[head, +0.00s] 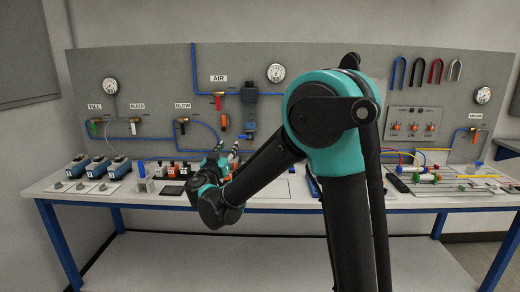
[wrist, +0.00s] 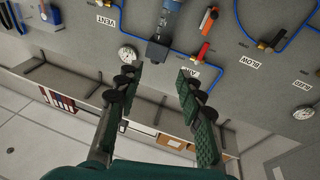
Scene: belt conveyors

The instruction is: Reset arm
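My gripper (wrist: 159,88) shows in the wrist view with its two dark fingers spread apart and nothing between them. In the head view my arm bends from the right down to the left, and my gripper (head: 232,152) is above the workbench (head: 262,204), near its middle, in front of the grey panel. The fingers are small there and partly hidden by my wrist. The wrist view looks toward the panel (wrist: 225,88), which appears upside down.
The panel (head: 155,75) carries gauges, valves and blue tubing. Blue-topped devices (head: 98,167) stand at the bench's left. Rods and fittings (head: 450,184) lie at the right, near a dark handheld item (head: 397,183). A bare strip runs along the bench's front edge.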

